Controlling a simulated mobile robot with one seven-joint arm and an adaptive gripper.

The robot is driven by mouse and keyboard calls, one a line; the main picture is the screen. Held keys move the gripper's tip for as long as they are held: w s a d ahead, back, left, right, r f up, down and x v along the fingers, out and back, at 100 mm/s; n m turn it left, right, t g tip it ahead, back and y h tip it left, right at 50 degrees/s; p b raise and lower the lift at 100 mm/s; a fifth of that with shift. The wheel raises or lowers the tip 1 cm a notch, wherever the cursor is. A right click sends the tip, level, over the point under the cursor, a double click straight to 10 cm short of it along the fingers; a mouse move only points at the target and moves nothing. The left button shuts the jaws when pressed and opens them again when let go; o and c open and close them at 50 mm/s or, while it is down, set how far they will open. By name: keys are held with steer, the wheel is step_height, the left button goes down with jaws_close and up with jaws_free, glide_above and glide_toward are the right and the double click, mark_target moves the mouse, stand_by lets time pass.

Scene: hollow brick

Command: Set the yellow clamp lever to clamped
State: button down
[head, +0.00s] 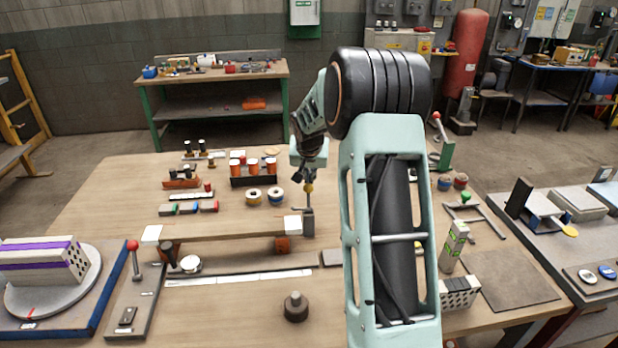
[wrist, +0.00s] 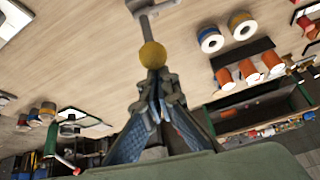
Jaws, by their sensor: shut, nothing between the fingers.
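The yellow clamp lever shows as a yellow ball knob (head: 308,187) on a thin rod above a grey clamp block (head: 308,222), at the right end of a long wooden bar. In the head view the lever stands roughly upright. The wrist view shows the yellow knob (wrist: 152,55) and its grey rod running toward the top edge. My gripper (head: 311,174) is shut and empty, pointing down just above the knob. In the wrist view the fingertips (wrist: 157,78) meet right at the knob's edge; I cannot tell whether they touch it.
The wooden bar (head: 225,231) lies left of the clamp. Two spools (head: 264,196) and several orange-topped cylinders (head: 252,166) stand behind it. A red-knobbed lever (head: 133,246) is at the left and a dark weight (head: 296,307) in front. My arm hides part of the table's right side.

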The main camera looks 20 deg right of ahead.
steer(key=shift+s+f+b, duration=0.15)
steer(key=shift+f+b, duration=0.05)
steer(key=shift+b, duration=0.5)
